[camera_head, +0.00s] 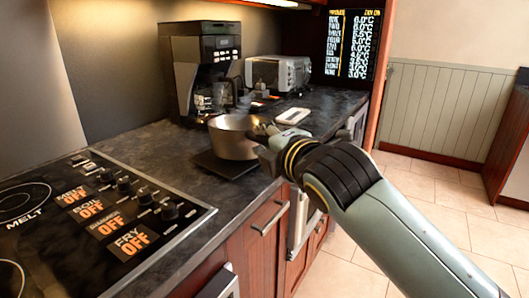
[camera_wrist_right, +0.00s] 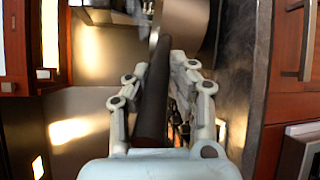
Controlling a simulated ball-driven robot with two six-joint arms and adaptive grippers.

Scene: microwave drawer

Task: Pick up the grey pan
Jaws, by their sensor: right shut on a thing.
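The grey pan (camera_head: 232,140) stands upright over a dark square plate (camera_head: 226,169) on the counter in the head view. I cannot tell whether its base touches that plate. My right gripper (camera_head: 263,134) is at the pan's right side. In the right wrist view the pan's metal body (camera_wrist_right: 190,22) is at the top. Its dark handle (camera_wrist_right: 153,95) runs down between the fingers of my right gripper (camera_wrist_right: 164,78), which are shut on it. My left gripper is not in view.
A stove panel (camera_head: 95,215) with knobs lies at the left front. A coffee maker (camera_head: 200,65) and a toaster oven (camera_head: 279,72) stand behind. A small white object (camera_head: 293,116) lies right of the pan. Drawers with handles (camera_head: 270,222) are below the counter edge. Floor at right is clear.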

